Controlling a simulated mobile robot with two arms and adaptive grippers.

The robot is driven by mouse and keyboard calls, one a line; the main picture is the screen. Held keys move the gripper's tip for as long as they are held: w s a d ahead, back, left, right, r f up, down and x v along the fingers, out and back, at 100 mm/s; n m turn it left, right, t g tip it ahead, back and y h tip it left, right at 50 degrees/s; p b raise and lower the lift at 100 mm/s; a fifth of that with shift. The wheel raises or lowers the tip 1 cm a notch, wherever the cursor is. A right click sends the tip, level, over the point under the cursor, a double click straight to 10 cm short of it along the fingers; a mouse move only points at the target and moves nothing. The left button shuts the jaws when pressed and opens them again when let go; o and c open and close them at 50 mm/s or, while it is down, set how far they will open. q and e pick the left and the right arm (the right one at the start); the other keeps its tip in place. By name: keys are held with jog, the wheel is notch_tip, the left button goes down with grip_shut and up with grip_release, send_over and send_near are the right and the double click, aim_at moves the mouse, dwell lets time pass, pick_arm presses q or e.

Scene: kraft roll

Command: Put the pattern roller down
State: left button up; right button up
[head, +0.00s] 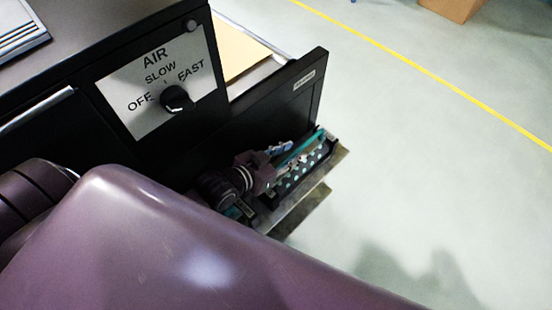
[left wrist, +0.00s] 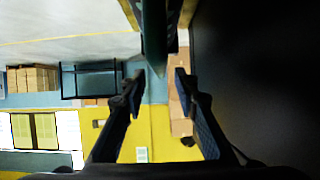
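A long teal item (head: 303,146), which may be the pattern roller, lies along a black holder (head: 325,160) with a row of pale teal dots, on the front of the black drawer. I cannot make out its whole shape. My left gripper (head: 282,160) is at this holder, partly hidden by its own wrist. In the left wrist view, its two fingers (left wrist: 156,84) stand apart with a gap between them. A dark teal part (left wrist: 153,38) shows at the top, between and just beyond the fingertips; no finger clearly touches it. My right gripper is not in view.
The open drawer (head: 290,95) with a small label juts out beside the holder. A panel with an air knob (head: 176,98) is left of it. Open floor with a yellow line (head: 430,75) lies to the right. A cardboard box (head: 452,8) stands far off.

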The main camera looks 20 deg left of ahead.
pick_arm(q)
jog(key=v, duration=0.8)
jog(key=shift+s, duration=0.1)
dwell(0.3)
